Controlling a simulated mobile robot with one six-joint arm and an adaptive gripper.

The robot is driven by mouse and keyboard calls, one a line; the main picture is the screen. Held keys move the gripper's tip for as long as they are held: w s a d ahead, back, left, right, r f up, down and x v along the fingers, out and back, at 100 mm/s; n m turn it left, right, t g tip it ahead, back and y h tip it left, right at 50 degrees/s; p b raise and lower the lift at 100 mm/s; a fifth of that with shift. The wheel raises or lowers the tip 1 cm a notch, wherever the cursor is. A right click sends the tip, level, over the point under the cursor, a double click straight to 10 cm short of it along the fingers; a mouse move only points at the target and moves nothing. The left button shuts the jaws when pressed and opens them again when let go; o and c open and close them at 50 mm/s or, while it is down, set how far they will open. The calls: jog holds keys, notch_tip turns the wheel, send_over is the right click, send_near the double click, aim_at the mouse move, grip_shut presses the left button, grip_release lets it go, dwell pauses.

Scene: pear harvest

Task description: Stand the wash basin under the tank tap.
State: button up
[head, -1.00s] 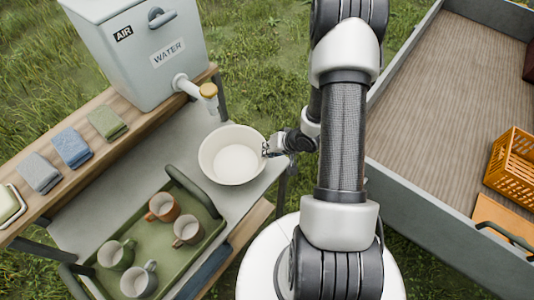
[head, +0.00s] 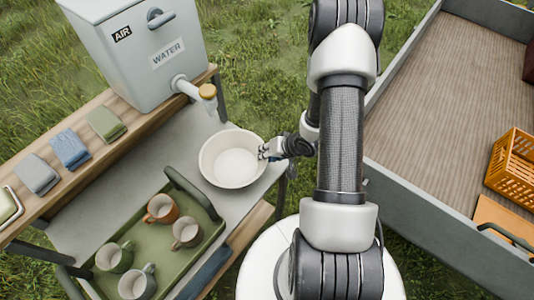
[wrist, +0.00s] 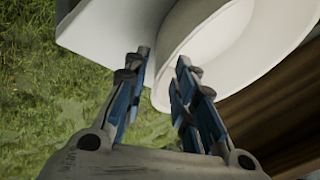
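The white round wash basin (head: 233,168) stands empty on the grey lower shelf, near its right end. The pale tank (head: 140,55) marked WATER stands on the wooden upper shelf. Its tap (head: 207,92), with a tan knob, sticks out over the lower shelf; the basin is below and right of it in the head view. My gripper (head: 265,151) is at the basin's right rim. In the wrist view the fingers of my gripper (wrist: 165,62) are apart, with the edge of the basin (wrist: 205,62) passing between them; I cannot tell whether they touch it.
A green tray (head: 205,235) with several mugs is in front of the basin on the lower shelf. Folded cloths (head: 70,148) lie on the wooden shelf (head: 120,135). A grey-walled wagon bed (head: 430,110) with an orange crate (head: 512,172) is at the right.

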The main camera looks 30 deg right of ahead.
jog(key=shift+r, duration=0.2)
jog(key=p+v, duration=0.5)
jog(key=v, duration=0.7)
notch_tip(320, 180, up, 19)
jog(key=w+d+n+g+h, duration=0.1)
jog(key=w+d+n+h, duration=0.15)
jog(key=h, duration=0.35)
jog(key=s+a+r+n+y, duration=0.1)
jog(key=s+a+r, duration=0.5)
jog(key=a, duration=0.3)
jog(key=s+a+r+n+y, duration=0.2)
jog(key=s+a+r, duration=0.4)
jog(key=s+a, duration=0.3)
jog(key=shift+a+r+g, duration=0.2)
jog(key=shift+a+g, duration=0.2)
jog(key=shift+a, duration=0.25)
jog(key=shift+n, duration=0.25)
